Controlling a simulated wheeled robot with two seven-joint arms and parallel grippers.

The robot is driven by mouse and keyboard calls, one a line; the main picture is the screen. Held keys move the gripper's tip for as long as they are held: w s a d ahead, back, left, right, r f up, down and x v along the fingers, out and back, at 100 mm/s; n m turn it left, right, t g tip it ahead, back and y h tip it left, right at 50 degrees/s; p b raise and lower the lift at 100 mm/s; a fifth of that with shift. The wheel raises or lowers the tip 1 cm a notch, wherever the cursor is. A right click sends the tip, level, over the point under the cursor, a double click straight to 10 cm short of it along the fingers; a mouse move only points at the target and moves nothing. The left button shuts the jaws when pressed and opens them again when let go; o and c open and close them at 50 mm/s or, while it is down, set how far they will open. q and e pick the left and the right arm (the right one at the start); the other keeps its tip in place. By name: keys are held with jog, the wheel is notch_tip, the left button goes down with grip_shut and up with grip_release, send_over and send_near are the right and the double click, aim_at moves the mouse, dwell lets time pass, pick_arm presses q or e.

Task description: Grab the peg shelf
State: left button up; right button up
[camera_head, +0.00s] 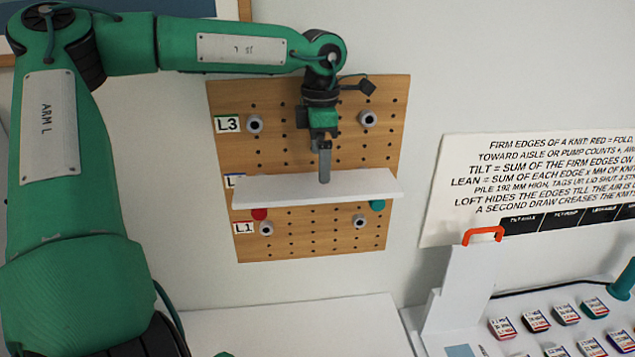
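The peg shelf (285,188) is a white board across the lower middle of a wooden pegboard (290,158). A red round end (259,213) and a teal round end (377,205) show under its left and right ends. My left gripper (324,178) points down over the middle of the shelf. Its fingertips overlap the shelf's top surface in the picture. The fingers line up as one grey bar, so I cannot tell whether they are open, shut or touching the shelf. My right gripper is not in view.
Grey round pegs stick out at the L3 row (227,125) and the L1 row (243,228). The L2 label is partly hidden by the shelf. A printed sign (540,185) and an orange handle (483,232) are at the right. Several labelled coloured pieces (566,314) lie below.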

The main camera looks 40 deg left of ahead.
aim_at(317, 184)
pick_arm(q)
jog(key=shift+s+f+p, duration=0.2)
jog(key=shift+f+p, duration=0.2)
jog(key=shift+p, duration=0.2)
jog(key=f, duration=0.1)
jog(key=f+p, duration=0.1)
jog(key=f, duration=0.1)
jog(key=f+p, duration=0.1)
jog(key=shift+a+f, duration=0.2)
jog(key=shift+a, duration=0.05)
jog(key=shift+d, duration=0.1)
jog(key=shift+c, duration=0.4)
jog(key=c, duration=0.7)
